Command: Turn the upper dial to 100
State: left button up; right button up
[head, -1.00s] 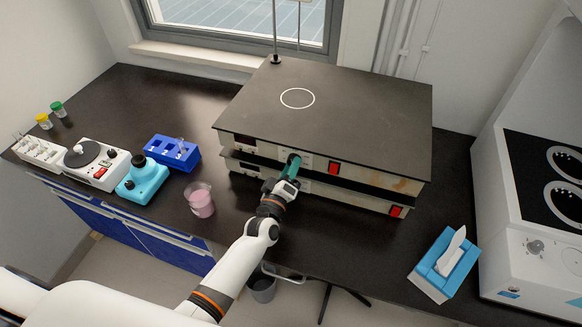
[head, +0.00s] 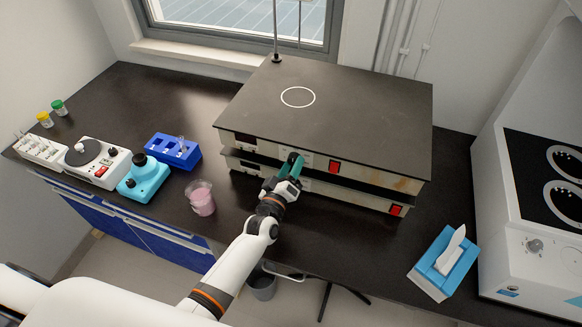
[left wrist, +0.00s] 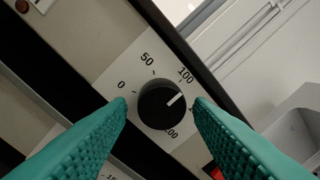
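The upper dial (head: 293,157) is a black round knob on the front of the upper box (head: 317,162). In the left wrist view, the dial (left wrist: 160,106) has a white pointer line aimed right and slightly up. It sits clockwise of the "100" mark (left wrist: 186,76), towards a label partly hidden by a finger. The "0", "50" and "200" marks also show. My left gripper (head: 289,168) is open, with its teal fingers on either side of the dial and a visible gap to it. My right gripper is not in view.
A red switch (head: 334,167) is right of the dial. A second box (head: 350,195) sits directly below. A beaker of pink liquid (head: 202,199) stands left of my arm, and a tissue box (head: 445,262) at the right. The counter between is mostly clear.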

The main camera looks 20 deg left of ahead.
pick_arm(q)
jog(key=shift+o, duration=0.4)
jog(key=shift+s+f, duration=0.1)
jog(key=shift+s, duration=0.25)
jog(key=s+b, duration=0.2)
jog(key=s, duration=0.9)
jog(key=shift+s+a+f+b, duration=0.15)
jog(key=shift+a+f+b, duration=0.05)
jog(key=shift+a+b, duration=0.2)
